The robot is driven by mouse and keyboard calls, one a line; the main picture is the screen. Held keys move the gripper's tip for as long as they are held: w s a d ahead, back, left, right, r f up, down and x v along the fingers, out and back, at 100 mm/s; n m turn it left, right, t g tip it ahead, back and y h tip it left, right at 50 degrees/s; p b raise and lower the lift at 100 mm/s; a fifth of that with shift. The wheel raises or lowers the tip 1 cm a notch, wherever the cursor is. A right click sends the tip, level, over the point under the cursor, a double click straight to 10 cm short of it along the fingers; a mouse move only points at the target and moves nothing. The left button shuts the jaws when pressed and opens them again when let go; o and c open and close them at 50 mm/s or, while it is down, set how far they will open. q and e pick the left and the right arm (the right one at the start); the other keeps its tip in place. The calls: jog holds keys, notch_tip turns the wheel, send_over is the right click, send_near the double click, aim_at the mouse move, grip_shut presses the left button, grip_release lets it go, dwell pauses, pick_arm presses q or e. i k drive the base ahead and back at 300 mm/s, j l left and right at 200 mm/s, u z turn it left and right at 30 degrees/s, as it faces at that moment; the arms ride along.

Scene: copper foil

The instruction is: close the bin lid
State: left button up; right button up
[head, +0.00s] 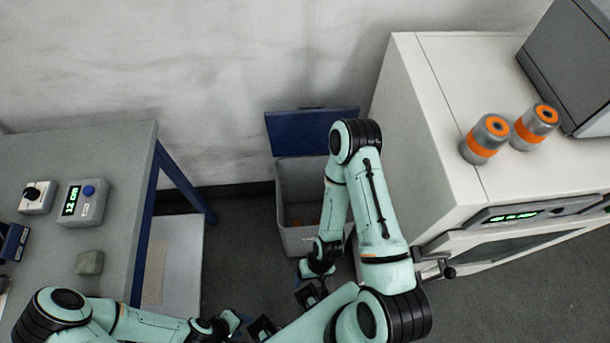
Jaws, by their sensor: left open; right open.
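The grey bin (297,236) stands on the floor between the table and the white cabinet. Its blue lid (300,131) is open, raised at the back near the wall. A few orange-brown items are faintly visible inside the bin. My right arm bends over the bin's right side and hides part of it and of the lid's right end. My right gripper (311,291) is open, low in front of the bin, apart from the lid. My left gripper (251,325) is open at the bottom centre, in front of the bin and away from the lid.
A grey table (112,165) with a small display box (84,203) is at left. The white cabinet (425,140) at right carries two orange-banded canisters (485,139) and a grey box (575,70). Its front has a handle. The dark floor (235,225) left of the bin is clear.

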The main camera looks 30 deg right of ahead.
aim_at(304, 131)
jog(key=k+j+z, duration=0.2)
jog(key=k, duration=0.15)
jog(key=k+z, duration=0.15)
jog(key=k, duration=0.15)
jog(key=i+j+z, duration=0.1)
jog(key=z, duration=0.25)
jog(key=i+j+z, duration=0.1)
jog(key=z, duration=0.3)
jog(key=i+j+z, duration=0.15)
jog(key=z, duration=0.2)
